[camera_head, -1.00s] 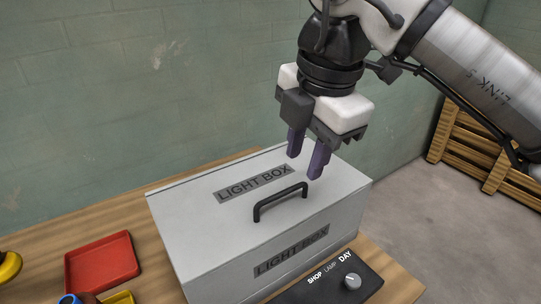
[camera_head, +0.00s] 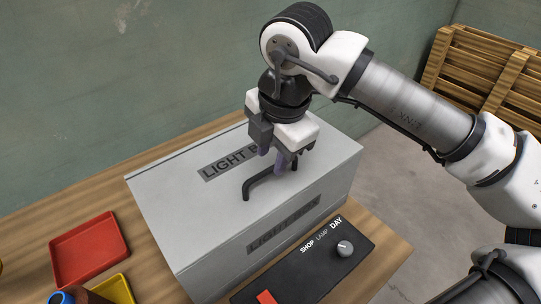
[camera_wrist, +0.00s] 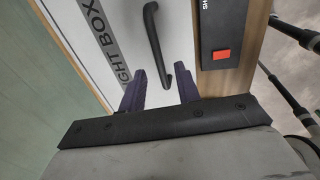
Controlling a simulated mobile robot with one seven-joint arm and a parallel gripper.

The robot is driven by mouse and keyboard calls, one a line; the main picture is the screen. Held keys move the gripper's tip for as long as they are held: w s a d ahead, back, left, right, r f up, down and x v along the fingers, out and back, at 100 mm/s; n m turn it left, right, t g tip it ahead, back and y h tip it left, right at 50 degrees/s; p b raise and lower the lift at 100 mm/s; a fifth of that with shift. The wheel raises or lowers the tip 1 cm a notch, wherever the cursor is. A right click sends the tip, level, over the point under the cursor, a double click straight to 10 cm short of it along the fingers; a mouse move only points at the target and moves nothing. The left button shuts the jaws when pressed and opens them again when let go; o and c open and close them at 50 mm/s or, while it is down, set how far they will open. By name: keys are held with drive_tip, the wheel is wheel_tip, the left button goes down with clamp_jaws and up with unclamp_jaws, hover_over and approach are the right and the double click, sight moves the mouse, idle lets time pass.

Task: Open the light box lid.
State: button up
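The light box (camera_head: 182,208) is a grey case on the wooden bench, with its lid down. A black bar handle (camera_head: 259,182) stands on the lid near the front edge; it also shows in the wrist view (camera_wrist: 154,38). My gripper (camera_head: 275,158) is over the lid at the handle's right end, its two purple fingers pointing down. One handle end lies close to the right finger there. I cannot tell whether they touch. The gripper hides part of the lid label.
A black control panel (camera_head: 312,268) with a knob (camera_head: 345,248) and a red switch (camera_head: 266,297) lies in front of the box. A red tray (camera_head: 90,248) and a yellow tray (camera_head: 115,288) sit to the left. A wooden pallet (camera_head: 490,65) stands back right. A wall is behind.

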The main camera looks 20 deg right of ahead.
drive_tip(key=shift+w+a+f, duration=0.1)
drive_tip(key=shift+w+f, duration=0.05)
drive_tip(key=shift+f, duration=0.6)
drive_tip(key=shift+w+f, duration=0.15)
drive_tip(key=shift+f, duration=0.55)
drive_tip(key=shift+c, duration=0.3)
clamp_jaws()
